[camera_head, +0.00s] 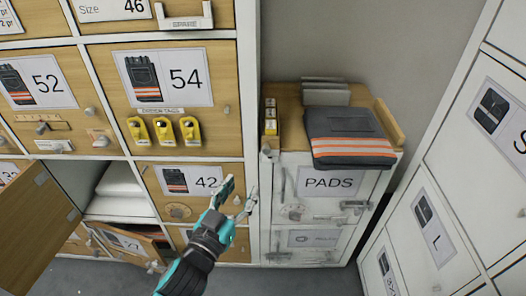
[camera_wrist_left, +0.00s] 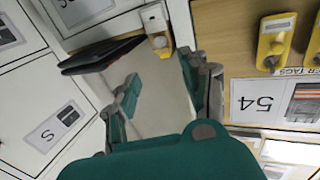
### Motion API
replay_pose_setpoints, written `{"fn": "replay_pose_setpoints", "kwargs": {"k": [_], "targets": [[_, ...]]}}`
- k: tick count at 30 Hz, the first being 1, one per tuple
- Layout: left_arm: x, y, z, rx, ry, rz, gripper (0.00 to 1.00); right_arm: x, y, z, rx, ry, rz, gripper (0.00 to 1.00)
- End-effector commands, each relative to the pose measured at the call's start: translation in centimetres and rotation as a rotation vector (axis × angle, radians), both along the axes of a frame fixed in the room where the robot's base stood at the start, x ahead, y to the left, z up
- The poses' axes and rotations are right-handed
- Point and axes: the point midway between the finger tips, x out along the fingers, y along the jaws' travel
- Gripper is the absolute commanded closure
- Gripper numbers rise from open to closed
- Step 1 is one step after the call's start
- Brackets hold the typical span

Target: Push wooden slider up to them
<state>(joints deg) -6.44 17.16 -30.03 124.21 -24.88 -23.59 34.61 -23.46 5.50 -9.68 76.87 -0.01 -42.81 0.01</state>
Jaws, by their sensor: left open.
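A wooden strip (camera_head: 389,122), which looks like the slider, stands along the right side of the wooden top of the white PADS cabinet (camera_head: 300,160). Folded dark trousers (camera_head: 348,137) with orange bands lie just left of it and overhang the front. Grey flat packs (camera_head: 325,92) stand behind the trousers. My left gripper (camera_head: 240,196) is open and empty, in front of the lockers, left of and lower than the cabinet top. Its fingers also show apart in the left wrist view (camera_wrist_left: 166,92). The dark trousers (camera_wrist_left: 98,56) appear there too. My right gripper is not in view.
Yellow divider tags (camera_head: 163,131) hang on locker 54. An open locker door (camera_head: 35,220) sticks out at lower left. White lockers (camera_head: 440,190) line the right side. Some grey floor (camera_head: 318,281) is clear.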

Motion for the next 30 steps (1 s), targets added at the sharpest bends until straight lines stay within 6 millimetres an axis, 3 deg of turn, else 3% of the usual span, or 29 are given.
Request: {"fn": "replay_pose_setpoints", "kwargs": {"k": [6, 15, 21, 30], "targets": [[4.7, -1.9, 0.1, 0.001, -0.002, 0.001, 0.54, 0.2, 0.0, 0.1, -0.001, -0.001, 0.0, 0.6], [10.2, -4.2, 0.0, 0.002, 0.0, 0.001, 0.54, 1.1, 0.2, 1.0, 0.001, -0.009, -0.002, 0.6], [12.0, -4.9, 0.0, 0.002, 0.001, 0.001, 0.54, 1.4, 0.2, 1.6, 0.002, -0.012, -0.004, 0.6], [12.4, -5.1, -0.1, 0.002, 0.002, 0.001, 0.54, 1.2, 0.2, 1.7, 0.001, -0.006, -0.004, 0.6]]}}
